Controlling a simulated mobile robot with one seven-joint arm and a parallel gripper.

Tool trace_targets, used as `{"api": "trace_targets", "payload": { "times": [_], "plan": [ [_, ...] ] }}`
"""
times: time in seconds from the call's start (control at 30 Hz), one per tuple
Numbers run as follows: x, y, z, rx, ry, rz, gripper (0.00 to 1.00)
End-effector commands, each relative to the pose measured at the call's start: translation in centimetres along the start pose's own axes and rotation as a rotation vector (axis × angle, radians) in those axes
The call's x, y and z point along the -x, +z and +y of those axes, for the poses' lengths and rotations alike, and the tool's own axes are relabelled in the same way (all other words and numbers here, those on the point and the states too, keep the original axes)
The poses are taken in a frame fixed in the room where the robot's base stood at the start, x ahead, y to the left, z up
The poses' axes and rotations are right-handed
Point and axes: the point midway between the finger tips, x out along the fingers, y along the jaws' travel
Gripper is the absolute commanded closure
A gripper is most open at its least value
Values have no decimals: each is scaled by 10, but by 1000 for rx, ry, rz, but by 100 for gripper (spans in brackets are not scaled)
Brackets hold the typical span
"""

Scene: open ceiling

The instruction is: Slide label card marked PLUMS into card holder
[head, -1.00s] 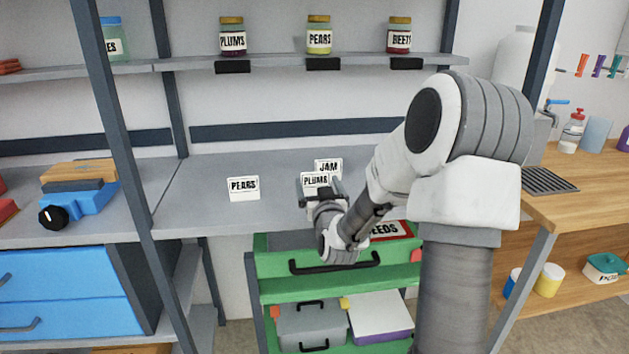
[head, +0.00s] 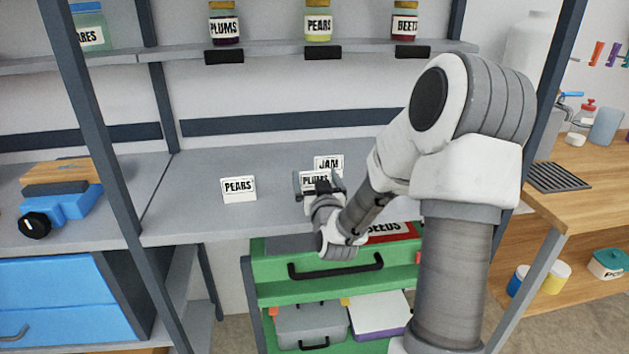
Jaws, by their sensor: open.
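The PLUMS label card (head: 313,180) stands on the grey middle shelf, in front of the JAM card (head: 328,162). My gripper (head: 319,184) is open at the PLUMS card, with its fingers at the card's sides and partly covering its lower edge. I cannot tell whether a finger touches it. The PEARS card (head: 238,187) stands apart to the left. Black card holders hang on the upper shelf's front edge: one below the PLUMS jar (head: 225,27), this holder (head: 224,57) showing no card, one below the PEARS jar (head: 322,50), and one below the BEETS jar (head: 413,52).
Dark uprights (head: 94,125) frame the shelf bay at left and right. A green cabinet (head: 270,266) stands below the shelf. A blue tool (head: 66,208) lies on the left shelf. The middle shelf (head: 192,198) is clear left of the PEARS card.

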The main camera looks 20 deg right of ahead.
Motion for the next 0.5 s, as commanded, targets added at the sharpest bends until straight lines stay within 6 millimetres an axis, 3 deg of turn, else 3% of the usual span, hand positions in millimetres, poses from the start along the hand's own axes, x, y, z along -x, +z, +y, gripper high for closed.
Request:
{"api": "trace_targets", "payload": {
  "times": [0.13, 0.4, 0.47, 0.5],
  "plan": [
    [0, 0, 0, 0, 0, 0, 0],
    [0, 0, 0, 0, 0, 0, 49],
    [0, 0, 0, 0, 0, 0, 59],
    [0, 0, 0, 0, 0, 0, 60]
  ]
}}
